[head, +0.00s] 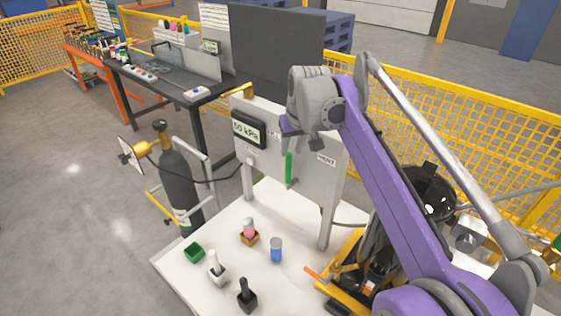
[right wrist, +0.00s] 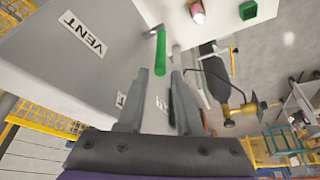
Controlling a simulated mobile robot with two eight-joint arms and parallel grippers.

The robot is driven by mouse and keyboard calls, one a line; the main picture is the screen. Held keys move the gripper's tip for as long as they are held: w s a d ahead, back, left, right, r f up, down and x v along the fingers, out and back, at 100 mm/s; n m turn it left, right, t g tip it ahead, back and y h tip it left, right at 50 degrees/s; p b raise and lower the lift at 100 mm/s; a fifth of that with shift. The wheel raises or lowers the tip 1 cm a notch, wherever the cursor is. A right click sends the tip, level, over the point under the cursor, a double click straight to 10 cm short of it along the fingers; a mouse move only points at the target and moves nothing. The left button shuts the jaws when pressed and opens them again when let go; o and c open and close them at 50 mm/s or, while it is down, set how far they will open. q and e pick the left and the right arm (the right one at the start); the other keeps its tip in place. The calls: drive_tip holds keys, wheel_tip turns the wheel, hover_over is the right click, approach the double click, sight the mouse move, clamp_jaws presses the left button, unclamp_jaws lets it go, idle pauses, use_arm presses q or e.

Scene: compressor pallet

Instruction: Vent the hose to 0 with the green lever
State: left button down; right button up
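The green lever (head: 289,168) hangs roughly upright on the front of the grey panel (head: 305,150), left of a VENT label (head: 326,160). In the right wrist view the green lever (right wrist: 160,53) lies just beyond the fingertips. The panel's display (head: 248,130) appears to read 50 kPa. A dark hose (head: 222,179) runs from the gas cylinder to the panel. My right gripper (head: 290,128) is just above the lever; its fingers (right wrist: 160,85) are apart with nothing clearly held. Contact with the lever cannot be told. My left gripper is out of view.
A black gas cylinder (head: 180,190) stands left of the panel. The white pallet top (head: 215,290) holds a green box (head: 194,252), a blue cup (head: 276,250) and several small items. A dark compressor (head: 432,190) is at right. Yellow fencing (head: 480,150) stands behind.

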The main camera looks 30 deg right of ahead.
drive_tip(key=x, duration=1)
drive_tip(key=shift+s+f, duration=0.1)
drive_tip(key=shift+f, duration=0.05)
drive_tip(key=shift+c, duration=0.2)
clamp_jaws()
idle(0.9)
